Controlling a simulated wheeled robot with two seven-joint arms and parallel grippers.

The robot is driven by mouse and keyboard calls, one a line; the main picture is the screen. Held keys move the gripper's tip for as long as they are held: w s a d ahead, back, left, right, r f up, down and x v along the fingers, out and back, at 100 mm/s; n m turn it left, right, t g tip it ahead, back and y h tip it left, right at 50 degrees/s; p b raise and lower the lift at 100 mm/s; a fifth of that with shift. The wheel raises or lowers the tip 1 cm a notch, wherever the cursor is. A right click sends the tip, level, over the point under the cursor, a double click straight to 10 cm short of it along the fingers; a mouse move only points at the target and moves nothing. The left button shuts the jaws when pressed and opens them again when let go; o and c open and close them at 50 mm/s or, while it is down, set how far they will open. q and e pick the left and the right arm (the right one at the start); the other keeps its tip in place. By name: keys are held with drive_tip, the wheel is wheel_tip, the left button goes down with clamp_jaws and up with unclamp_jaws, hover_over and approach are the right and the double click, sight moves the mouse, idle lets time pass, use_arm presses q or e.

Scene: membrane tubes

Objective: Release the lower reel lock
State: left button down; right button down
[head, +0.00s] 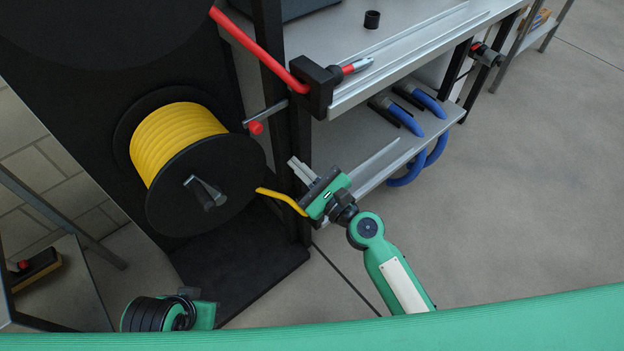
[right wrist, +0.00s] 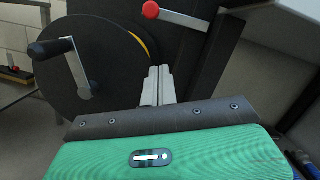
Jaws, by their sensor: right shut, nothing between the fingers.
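The lower reel lock appears as a metal bar with a red knob (head: 256,127) beside the upper right rim of the reel. In the right wrist view the red knob (right wrist: 150,10) is at the top, with its bar running right. The reel (head: 205,185) has black flanges, yellow tube wound on it and a crank handle. My right gripper (head: 292,162) is shut and empty, below and right of the knob and apart from it. Its fingers (right wrist: 158,72) point up toward the reel side in the wrist view. My left gripper's fingers are not visible.
A yellow tube end (head: 282,198) sticks out by my right gripper. A red tube (head: 262,47) runs into a black block (head: 314,88) on the upper shelf's edge.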

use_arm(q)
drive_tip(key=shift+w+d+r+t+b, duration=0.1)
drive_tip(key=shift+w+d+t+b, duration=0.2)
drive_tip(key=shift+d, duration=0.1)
use_arm(e)
drive_tip(key=shift+v, duration=1.7)
drive_tip(key=shift+w, duration=0.1)
